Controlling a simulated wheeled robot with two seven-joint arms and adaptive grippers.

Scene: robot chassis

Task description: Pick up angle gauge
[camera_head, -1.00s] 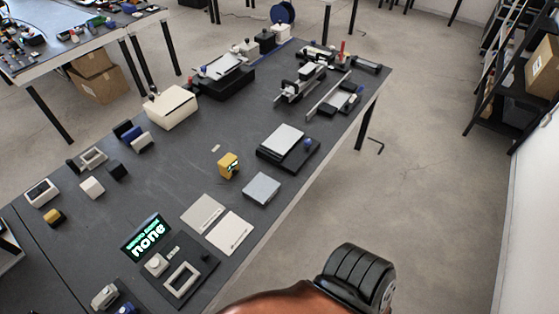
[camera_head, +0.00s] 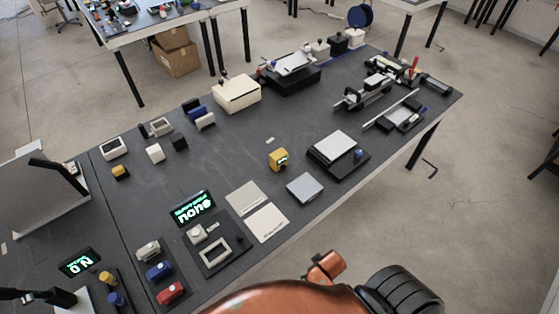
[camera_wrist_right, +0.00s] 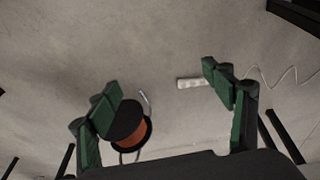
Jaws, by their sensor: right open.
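A small yellow block with a small lit display (camera_head: 278,159) sits on the dark table top; it looks like the angle gauge. It stands apart from its neighbours, left of a black device with a grey plate (camera_head: 335,148) and above a grey square block (camera_head: 305,188). No gripper shows in the head view, and the yellow block is not in the wrist view.
Light flat plates (camera_head: 267,223) and a lit display panel (camera_head: 192,208) lie near the block. A cream box (camera_head: 237,93) stands farther back. In the wrist view, an orange-and-black reel (camera_wrist_right: 132,130) and a white power strip (camera_wrist_right: 194,82) lie on the floor.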

